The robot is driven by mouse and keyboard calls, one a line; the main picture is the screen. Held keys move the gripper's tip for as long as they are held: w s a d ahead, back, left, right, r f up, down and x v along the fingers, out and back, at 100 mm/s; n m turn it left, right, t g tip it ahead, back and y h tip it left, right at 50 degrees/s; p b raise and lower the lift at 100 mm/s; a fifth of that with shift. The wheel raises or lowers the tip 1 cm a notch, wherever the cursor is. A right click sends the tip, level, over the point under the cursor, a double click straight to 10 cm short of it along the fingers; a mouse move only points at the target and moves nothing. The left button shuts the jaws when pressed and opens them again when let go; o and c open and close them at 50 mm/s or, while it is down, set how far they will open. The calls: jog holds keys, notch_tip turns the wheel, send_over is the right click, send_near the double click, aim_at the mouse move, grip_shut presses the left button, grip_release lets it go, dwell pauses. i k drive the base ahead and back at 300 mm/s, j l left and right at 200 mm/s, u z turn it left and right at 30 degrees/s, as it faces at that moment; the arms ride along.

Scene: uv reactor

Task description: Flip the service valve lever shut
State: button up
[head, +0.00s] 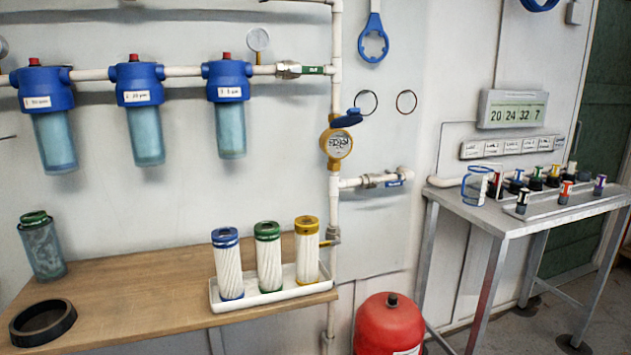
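Two valves with levers show in the head view, and no readable label tells me which one is the service valve. A green lever (314,70) sits on the upper pipe, right of the third filter housing, and lies along the pipe. A blue lever (394,184) sits on the short lower pipe branch right of the water meter (337,143) and also lies roughly along its pipe. A small brass fitting (333,236) is lower on the vertical pipe; its details are too small to tell. My gripper is not in view.
Three blue-capped filter housings (137,85) hang from the upper pipe. A wooden bench (150,290) bears a white tray (270,297) with three cartridges. A red tank (388,325) stands beside a metal table (500,222) holding small bottles. A blue wrench (373,42) hangs above.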

aim_at(400, 183)
jog(key=i+l+z, duration=0.15)
jog(key=i+z, duration=0.25)
jog(key=i, duration=0.35)
jog(key=i+l+z, duration=0.3)
jog(key=i, duration=0.15)
jog(key=i+z, duration=0.3)
jog(key=i, duration=0.15)
